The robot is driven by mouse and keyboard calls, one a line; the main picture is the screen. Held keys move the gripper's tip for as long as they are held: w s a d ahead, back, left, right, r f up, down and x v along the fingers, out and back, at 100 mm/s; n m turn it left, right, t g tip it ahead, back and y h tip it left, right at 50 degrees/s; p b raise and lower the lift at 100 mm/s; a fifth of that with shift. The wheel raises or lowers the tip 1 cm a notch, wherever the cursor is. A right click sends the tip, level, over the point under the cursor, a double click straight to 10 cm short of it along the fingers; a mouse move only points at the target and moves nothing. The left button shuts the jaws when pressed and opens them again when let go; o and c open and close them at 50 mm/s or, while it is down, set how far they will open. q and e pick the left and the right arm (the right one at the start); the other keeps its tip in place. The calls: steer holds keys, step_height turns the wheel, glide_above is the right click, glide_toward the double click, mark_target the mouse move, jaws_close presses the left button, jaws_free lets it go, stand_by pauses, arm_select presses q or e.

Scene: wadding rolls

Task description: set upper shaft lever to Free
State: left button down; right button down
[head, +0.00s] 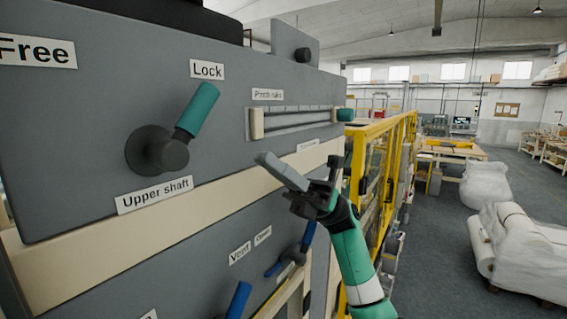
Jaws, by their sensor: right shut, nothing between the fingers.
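The upper shaft lever (197,110) has a green grip and a dark round hub (158,150) on the grey panel. It tilts up and right, its tip just below the Lock label (207,69). The Free label (36,51) is at the upper left, and the Upper shaft label (154,195) is under the hub. My right gripper (297,172) is shut and empty, to the right of and below the lever, apart from it. My left gripper is not in view.
A slider (257,124) on a horizontal rail sits right of the lever. A yellow guard frame (378,150) stands behind my right arm. Wrapped rolls (515,245) lie on the floor at right.

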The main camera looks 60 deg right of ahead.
mark_target(208, 113)
steer(key=p+x, duration=0.2)
steer(key=x, duration=0.5)
steer(key=shift+r, duration=0.15)
steer(key=shift+w+a+r+p, duration=0.15)
steer(key=shift+a+r+p, duration=0.25)
steer(key=shift+a, duration=0.2)
steer(key=shift+d, duration=0.1)
